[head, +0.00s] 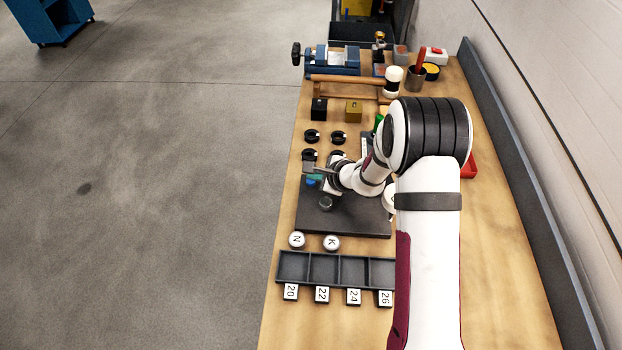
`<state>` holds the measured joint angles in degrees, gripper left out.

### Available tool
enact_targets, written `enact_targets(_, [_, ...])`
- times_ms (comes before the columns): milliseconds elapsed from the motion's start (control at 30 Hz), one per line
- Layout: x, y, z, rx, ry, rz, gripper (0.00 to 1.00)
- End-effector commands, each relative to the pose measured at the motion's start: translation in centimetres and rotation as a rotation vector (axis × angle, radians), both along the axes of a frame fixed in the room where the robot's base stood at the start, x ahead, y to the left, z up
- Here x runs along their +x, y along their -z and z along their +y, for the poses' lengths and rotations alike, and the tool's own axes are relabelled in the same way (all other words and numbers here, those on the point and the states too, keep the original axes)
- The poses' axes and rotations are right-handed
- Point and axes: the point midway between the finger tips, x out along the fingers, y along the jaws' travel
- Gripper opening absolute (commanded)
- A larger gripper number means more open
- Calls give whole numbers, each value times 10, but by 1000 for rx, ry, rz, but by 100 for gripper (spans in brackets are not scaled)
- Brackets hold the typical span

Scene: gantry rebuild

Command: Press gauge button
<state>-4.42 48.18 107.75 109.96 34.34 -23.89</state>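My gripper (312,171) is over the far left part of a dark flat plate (352,222) on the wooden bench. A small teal and blue part (313,181) shows just below the gripper. I cannot tell whether they touch. A small round dark-green part (326,203) sits on the plate, nearer than the gripper. I cannot tell which of these, if any, is the gauge or its button. The fingers are too small to show whether they are open or shut.
Black rings (312,136) lie beyond the plate, with black (319,109) and brass (354,111) blocks, a mallet (393,80) and a blue vise (338,61). Nearer are round N (297,240) and K (332,243) pieces and a numbered dark tray (294,267).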

Motion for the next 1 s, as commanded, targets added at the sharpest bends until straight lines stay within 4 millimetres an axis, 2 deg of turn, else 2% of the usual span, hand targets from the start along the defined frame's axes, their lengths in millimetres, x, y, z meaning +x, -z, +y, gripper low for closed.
enact_targets(367, [0,0,0,0,0,0,0])
enact_targets(633, [0,9,0,0,0,0,0])
enact_targets(1000, [0,4,0,1,1,0,0])
